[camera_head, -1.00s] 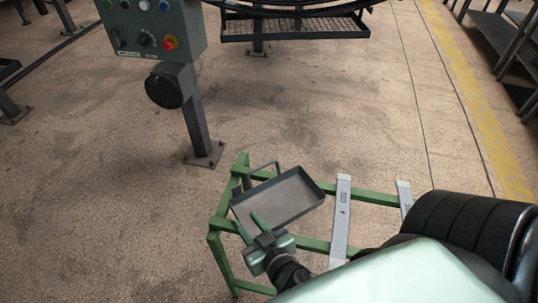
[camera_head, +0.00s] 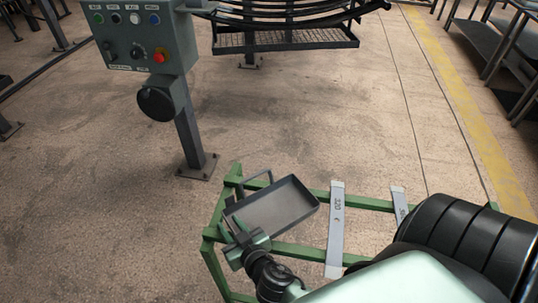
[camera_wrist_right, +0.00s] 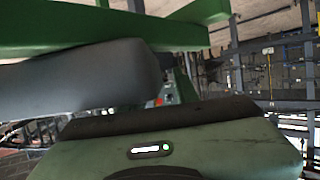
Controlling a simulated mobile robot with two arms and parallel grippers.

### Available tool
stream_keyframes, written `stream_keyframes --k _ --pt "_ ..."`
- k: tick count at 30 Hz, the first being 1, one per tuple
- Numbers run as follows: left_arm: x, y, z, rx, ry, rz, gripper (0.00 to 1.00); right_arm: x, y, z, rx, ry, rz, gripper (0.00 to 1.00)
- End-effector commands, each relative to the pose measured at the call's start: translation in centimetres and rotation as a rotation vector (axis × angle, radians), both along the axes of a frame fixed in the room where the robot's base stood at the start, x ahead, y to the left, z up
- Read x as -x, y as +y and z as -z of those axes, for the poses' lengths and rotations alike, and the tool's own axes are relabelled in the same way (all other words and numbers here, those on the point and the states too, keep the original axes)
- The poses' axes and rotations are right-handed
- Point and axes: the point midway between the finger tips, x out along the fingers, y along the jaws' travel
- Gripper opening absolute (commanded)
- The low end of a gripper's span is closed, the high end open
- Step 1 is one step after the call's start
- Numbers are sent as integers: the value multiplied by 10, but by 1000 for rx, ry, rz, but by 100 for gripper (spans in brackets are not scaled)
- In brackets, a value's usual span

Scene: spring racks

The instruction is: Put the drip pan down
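The drip pan (camera_head: 272,207) is a shallow grey tray with a thin raised handle at its far left corner. In the head view it shows slightly tilted over the left end of a green frame (camera_head: 300,250). I cannot tell whether it rests on the frame or hangs just above it. My right gripper (camera_head: 238,232) is at the pan's near left edge. Its fingers are partly hidden, and their gap and grip cannot be made out. The right wrist view shows a blurred grey rounded part and green bars (camera_wrist_right: 160,32) close by. My left gripper is not in view.
Grey strips (camera_head: 336,230) with printed numbers lie across the green frame. A control box (camera_head: 155,40) on a post (camera_head: 190,135) stands beyond it. A dark mesh rack (camera_head: 285,40) stands at the back. The floor between is clear.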

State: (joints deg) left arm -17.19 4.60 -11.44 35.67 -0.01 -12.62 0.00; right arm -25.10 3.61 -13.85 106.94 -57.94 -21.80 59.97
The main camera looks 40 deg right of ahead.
Motion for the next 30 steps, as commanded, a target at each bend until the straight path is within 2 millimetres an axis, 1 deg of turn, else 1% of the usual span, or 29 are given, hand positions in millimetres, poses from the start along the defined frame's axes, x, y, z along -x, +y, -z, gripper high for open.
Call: stream_keyframes --k 7,10,11,30 --pt "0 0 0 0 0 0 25 -1 0 1 0 1 0 30" --pt "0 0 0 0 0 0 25 -1 0 1 0 1 0 3" --pt "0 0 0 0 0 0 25 -1 0 1 0 1 0 0" --pt "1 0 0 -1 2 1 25 -1 0 1 -3 1 0 0"
